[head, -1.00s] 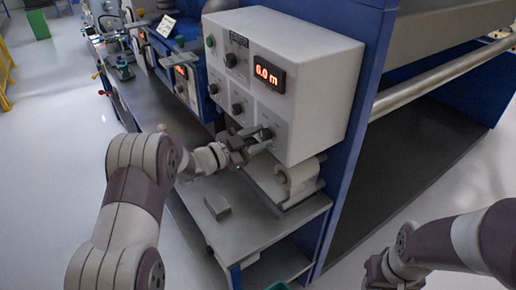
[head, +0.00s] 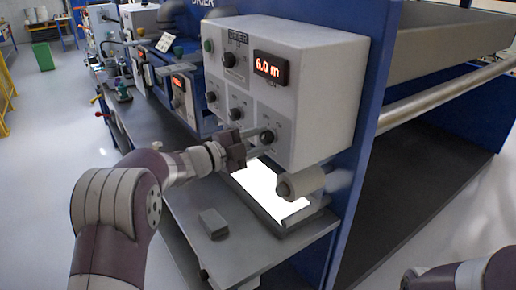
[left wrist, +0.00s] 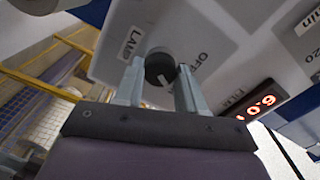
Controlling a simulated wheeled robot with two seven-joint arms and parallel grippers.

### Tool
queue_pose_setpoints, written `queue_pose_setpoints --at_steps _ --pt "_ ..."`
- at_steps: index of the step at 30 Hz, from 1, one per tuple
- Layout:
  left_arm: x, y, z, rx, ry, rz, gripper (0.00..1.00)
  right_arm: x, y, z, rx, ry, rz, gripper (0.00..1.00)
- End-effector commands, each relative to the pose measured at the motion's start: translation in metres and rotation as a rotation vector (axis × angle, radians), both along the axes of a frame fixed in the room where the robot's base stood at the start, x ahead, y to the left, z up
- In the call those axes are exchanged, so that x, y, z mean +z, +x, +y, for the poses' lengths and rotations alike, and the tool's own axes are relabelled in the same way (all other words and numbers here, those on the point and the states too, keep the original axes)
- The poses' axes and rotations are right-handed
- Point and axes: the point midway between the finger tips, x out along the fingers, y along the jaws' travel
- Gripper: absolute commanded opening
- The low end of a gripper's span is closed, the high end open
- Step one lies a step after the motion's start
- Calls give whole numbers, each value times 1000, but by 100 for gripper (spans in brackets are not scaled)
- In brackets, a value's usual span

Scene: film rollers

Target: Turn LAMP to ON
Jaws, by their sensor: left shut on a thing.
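The LAMP knob (left wrist: 158,66) is a dark round knob on the light-grey control box (head: 310,100). In the left wrist view it sits between the fingers of my left gripper (left wrist: 160,72), which is shut on it. The LAMP label (left wrist: 131,43) and the OFF label (left wrist: 199,63) lie on either side of the knob, and a pale mark shows on its face. In the head view my left gripper (head: 259,143) reaches the lower right knob. Below it, a flat panel (head: 265,187) glows bright white. My right gripper is not clearly in view; only part of that arm shows.
A display (head: 270,68) on the box reads 6.0 m. Other dark knobs (head: 236,114) and a green button (head: 208,45) are near. A small grey block (head: 213,223) lies on the bench (head: 190,205).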

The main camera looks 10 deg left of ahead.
Motion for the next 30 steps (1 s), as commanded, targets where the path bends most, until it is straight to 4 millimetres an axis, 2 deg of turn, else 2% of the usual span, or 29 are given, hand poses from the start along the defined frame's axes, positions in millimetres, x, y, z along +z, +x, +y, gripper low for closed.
queue_pose_setpoints --at_steps 16,17,19,27,30 --pt "-2 0 0 -1 21 -16 9 -5 0 0 0 0 0 43" --pt "-2 0 0 -1 21 -16 43 -5 0 0 0 0 0 43" --pt "-2 0 0 -1 21 -16 65 -5 0 0 0 0 0 43" --pt "-1 0 0 -1 20 -17 65 -5 0 0 0 0 0 43" --pt "-1 -6 6 1 20 -18 65 -8 0 0 0 0 0 43"
